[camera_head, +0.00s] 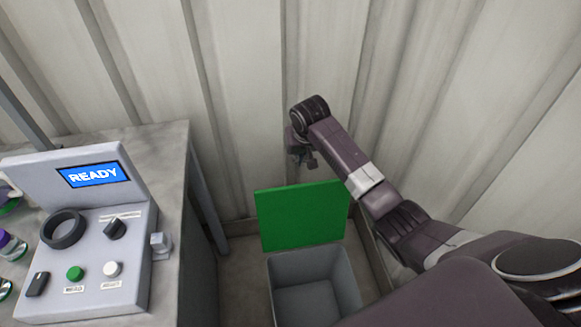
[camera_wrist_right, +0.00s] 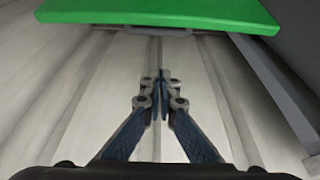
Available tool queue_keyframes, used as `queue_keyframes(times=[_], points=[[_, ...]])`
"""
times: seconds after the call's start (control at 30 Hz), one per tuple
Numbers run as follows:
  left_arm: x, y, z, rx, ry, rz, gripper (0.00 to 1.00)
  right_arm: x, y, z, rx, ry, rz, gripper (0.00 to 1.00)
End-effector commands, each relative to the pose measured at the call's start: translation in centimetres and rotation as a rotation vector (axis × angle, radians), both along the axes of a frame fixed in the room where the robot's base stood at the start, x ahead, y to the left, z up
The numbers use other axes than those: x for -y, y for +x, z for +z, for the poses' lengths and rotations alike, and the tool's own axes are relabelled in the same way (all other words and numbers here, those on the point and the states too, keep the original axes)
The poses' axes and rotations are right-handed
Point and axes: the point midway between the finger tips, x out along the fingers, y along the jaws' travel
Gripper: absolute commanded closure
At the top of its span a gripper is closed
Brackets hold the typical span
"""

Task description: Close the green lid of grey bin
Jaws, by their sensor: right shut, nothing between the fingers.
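The grey bin (camera_head: 309,288) stands on the floor at the lower middle of the head view, and its inside is visible. Its green lid (camera_head: 300,216) stands raised at the bin's far side, near the wall. The lid also shows in the right wrist view (camera_wrist_right: 160,12), across the top edge. My right gripper (camera_head: 310,163) is above the lid's upper edge, on its wall side, and appears apart from it. In the right wrist view its fingers (camera_wrist_right: 161,80) are shut together with nothing between them. My left gripper is not in view.
A table (camera_head: 165,141) at the left holds a grey control panel (camera_head: 100,215) with a READY screen, knobs and buttons. A corrugated wall (camera_head: 235,90) stands close behind the bin. Some floor shows between the table and the bin.

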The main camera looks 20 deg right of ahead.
Motion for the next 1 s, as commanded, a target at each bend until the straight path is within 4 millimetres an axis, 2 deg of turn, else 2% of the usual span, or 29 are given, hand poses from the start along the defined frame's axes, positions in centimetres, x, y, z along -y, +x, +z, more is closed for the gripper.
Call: queue_keyframes(times=[0.17,0.27,0.4,0.53,0.67,0.83,1.0], points=[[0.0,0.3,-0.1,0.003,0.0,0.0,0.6,0.1,0.2,-0.7,-0.004,0.0,-0.003,1.0],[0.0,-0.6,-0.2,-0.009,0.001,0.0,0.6,0.2,0.6,-1.8,-0.005,0.0,-0.003,1.0],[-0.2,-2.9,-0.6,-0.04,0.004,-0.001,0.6,0.4,1.4,-4.0,-0.005,0.0,-0.003,1.0],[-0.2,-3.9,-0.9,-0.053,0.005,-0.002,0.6,0.6,2.1,-6.0,-0.004,0.0,-0.004,1.0],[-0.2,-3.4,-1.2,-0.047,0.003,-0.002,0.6,0.7,2.8,-7.7,-0.002,0.0,-0.002,1.0],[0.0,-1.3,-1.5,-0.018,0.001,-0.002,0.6,0.9,3.5,-9.6,-0.002,0.0,-0.002,1.0],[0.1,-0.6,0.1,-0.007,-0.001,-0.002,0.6,0.5,1.4,-9.2,-0.001,-0.001,0.001,1.0]])
